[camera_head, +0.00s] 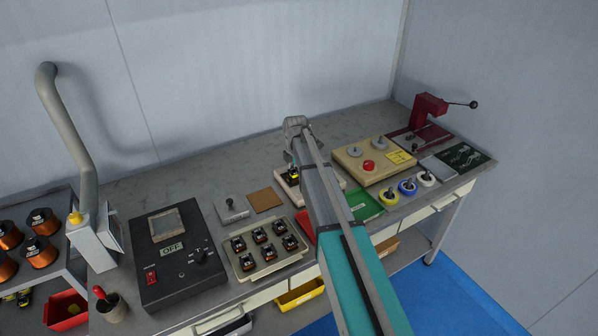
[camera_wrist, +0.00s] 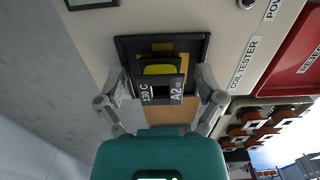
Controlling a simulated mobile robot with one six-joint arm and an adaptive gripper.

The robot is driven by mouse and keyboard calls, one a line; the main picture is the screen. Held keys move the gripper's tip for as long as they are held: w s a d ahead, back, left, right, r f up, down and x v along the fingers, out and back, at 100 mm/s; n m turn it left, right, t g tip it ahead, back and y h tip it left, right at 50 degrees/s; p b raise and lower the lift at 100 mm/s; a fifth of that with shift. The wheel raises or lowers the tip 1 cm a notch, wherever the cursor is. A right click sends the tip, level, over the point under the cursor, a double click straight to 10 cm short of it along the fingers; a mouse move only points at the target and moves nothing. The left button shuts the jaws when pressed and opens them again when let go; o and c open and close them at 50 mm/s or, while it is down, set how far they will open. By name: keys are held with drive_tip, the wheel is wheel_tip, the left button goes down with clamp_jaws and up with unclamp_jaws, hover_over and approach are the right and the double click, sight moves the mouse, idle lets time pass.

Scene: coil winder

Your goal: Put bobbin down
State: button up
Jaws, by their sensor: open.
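The bobbin (camera_wrist: 160,84), dark with a yellow middle and white labels reading "130 C" and "A2", sits in a square black recess (camera_wrist: 128,46) of the cream coil tester (camera_wrist: 232,25) in the wrist view. My gripper (camera_wrist: 161,78) is open, with one finger on each side of the bobbin. I cannot tell whether the fingers touch it. In the head view the bobbin (camera_head: 293,175) shows as a small dark and yellow patch beside my arm, which hides much of the tester.
A tray (camera_head: 246,271) of several bobbins, a grey block (camera_head: 231,209) and a brown pad (camera_head: 265,200) lie left of my arm. A red reject bin (camera_wrist: 300,72) adjoins the tester. A black OFF panel (camera_head: 180,280) stands further left. The back of the bench is clear.

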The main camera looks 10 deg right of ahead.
sight(297, 173)
drive_tip(key=shift+r, duration=0.1)
wheel_tip(297, 173, up, 12)
drive_tip(key=p, duration=1.2)
idle(0.8)
drive_tip(key=s+m, duration=2.1)
drive_tip(key=s, duration=0.8)
drive_tip(key=shift+s+m, duration=0.3)
drive_tip(key=shift+s, duration=0.05)
